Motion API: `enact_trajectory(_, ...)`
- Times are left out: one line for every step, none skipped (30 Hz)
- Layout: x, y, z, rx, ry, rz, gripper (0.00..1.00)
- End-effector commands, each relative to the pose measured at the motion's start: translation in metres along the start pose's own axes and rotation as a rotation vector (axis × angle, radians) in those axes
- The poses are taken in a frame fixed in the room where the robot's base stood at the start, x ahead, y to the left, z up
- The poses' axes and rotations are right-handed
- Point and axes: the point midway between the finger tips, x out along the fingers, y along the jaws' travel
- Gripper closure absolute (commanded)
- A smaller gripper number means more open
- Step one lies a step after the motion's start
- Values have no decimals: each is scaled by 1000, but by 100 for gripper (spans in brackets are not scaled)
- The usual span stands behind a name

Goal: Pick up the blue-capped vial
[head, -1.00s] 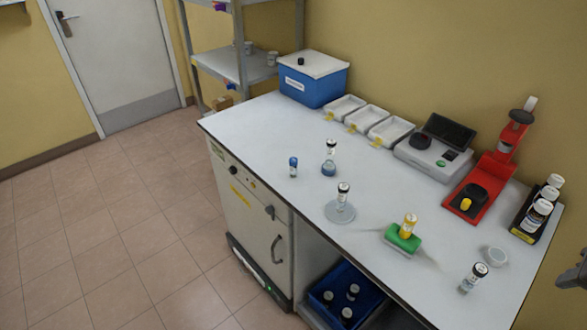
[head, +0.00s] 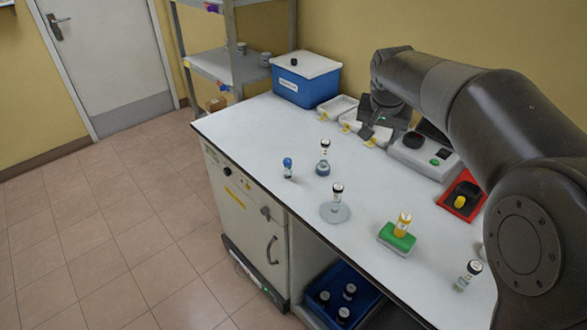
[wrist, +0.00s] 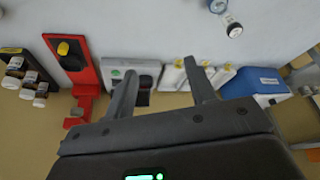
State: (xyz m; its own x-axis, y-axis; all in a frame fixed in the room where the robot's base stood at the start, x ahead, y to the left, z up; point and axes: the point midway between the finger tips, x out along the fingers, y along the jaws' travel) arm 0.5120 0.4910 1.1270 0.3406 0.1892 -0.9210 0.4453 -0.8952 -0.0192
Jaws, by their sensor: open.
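The blue-capped vial (head: 287,168) stands upright on the white bench, left of a black-and-white-capped vial on a blue base (head: 324,160). My gripper (head: 373,137) is above the back of the bench, near the white trays, to the right of the blue-capped vial and apart from it. In the wrist view my gripper (wrist: 160,70) shows its two fingers spread with nothing between them. A vial over something blue (wrist: 233,28) is at the top edge there, seemingly the one on the blue base. I cannot make out the blue-capped vial in the wrist view.
A vial on a round disc (head: 337,198) and a yellow-capped vial on a green block (head: 400,232) stand nearer the front. A blue box (head: 306,80) is at the back left. My arm hides part of the bench's right side. Bench left of the blue-capped vial is clear.

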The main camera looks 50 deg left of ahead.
Motion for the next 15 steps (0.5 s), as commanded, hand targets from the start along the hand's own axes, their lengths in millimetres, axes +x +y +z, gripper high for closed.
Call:
enact_trajectory(16,-31,0,-26,-5,-6,49)
enact_trajectory(23,-47,0,-36,-6,-10,49)
enact_trajectory(33,-69,1,-51,-7,-14,49)
enact_trajectory(41,-86,2,-61,-8,-17,49)
enact_trajectory(48,-103,5,-72,-9,-20,49)
enact_trajectory(58,-124,8,-86,-10,-25,49)
enact_trajectory(65,-139,12,-95,-11,-27,49)
enact_trajectory(72,-154,15,-105,-11,-30,49)
enact_trajectory(80,-172,20,-117,-11,-33,49)
enact_trajectory(85,-184,24,-124,-10,-35,49)
enact_trajectory(90,-196,28,-132,-10,-37,49)
enact_trajectory(96,-209,32,-140,-10,-39,49)
enact_trajectory(99,-217,36,-145,-10,-41,49)
enact_trajectory(102,-224,38,-149,-10,-42,49)
enact_trajectory(105,-232,41,-153,-9,-43,49)
